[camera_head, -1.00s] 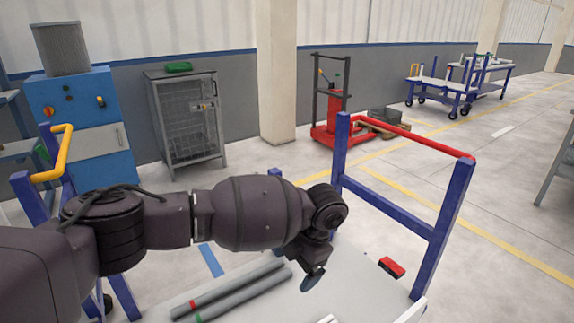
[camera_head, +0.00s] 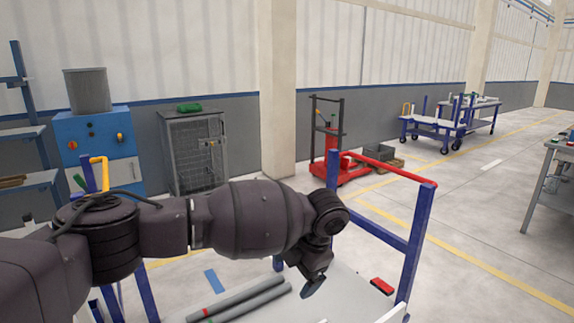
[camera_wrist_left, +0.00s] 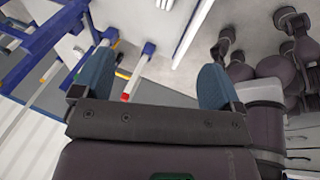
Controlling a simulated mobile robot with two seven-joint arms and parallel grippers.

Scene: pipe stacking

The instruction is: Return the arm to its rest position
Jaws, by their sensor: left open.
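My left arm reaches in from the left in the head view, and its gripper (camera_head: 314,284) hangs over the white top of a blue-framed cart (camera_head: 345,290). In the left wrist view the two blue fingertips of this gripper (camera_wrist_left: 158,88) stand wide apart with nothing between them. Two grey pipes lie side by side on the cart top, to the left of the gripper: one with a red band (camera_head: 235,297) and one with a green band (camera_head: 255,304). They are apart from the gripper. My right gripper does not show clearly.
A red and black block (camera_head: 382,286) lies on the cart top, right of the gripper. The cart's blue posts and red handle bar (camera_head: 382,168) rise behind it. A blue cabinet (camera_head: 98,148), a mesh cage (camera_head: 194,150) and a red pallet jack (camera_head: 335,165) stand farther back.

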